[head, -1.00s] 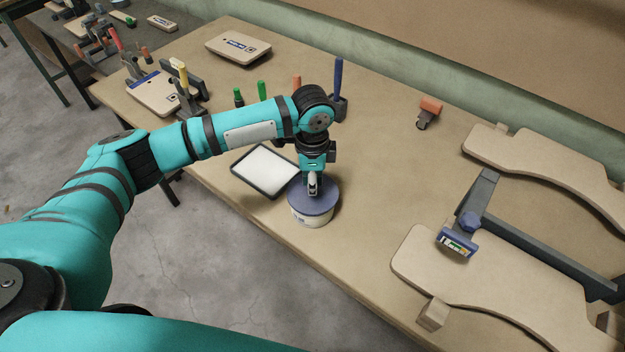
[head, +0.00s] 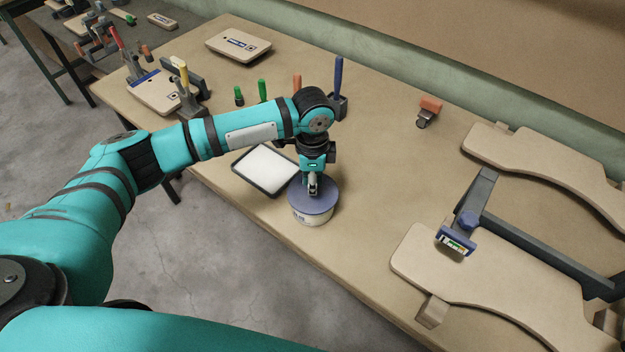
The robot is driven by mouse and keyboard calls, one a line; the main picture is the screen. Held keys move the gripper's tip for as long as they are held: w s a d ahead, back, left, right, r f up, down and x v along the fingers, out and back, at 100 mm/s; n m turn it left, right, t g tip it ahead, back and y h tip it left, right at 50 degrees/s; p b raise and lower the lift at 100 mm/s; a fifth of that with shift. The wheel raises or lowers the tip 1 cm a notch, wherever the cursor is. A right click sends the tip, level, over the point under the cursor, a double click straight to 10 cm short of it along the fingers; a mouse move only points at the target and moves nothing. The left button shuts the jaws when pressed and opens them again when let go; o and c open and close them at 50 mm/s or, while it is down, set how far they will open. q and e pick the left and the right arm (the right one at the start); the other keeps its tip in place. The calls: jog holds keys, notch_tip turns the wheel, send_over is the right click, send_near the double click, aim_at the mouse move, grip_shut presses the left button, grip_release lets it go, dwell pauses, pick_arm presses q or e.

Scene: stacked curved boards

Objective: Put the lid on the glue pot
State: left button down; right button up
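The glue pot (head: 312,220) is a short white tub with a label, standing upright near the table's front edge. The blue-grey round lid (head: 325,202) lies flat over the pot's mouth and looks level; whether it is fully seated I cannot tell. My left gripper (head: 313,191) points straight down at the middle of the lid, with its fingertips at the lid's top. The fingers are seen nearly edge-on and hide whatever is between them, so their opening is unclear. My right gripper is not in view.
A dark-rimmed tray with a white inside (head: 266,168) sits just left of the pot. Curved boards (head: 500,282) and a long clamp (head: 545,245) lie to the right. An orange-topped tool (head: 430,106) stands behind. The table between pot and boards is clear.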

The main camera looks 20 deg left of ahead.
pick_arm(q)
jog(key=shift+f, duration=0.55)
jog(key=c, duration=1.2)
grip_release()
notch_tip(320, 180, up, 12)
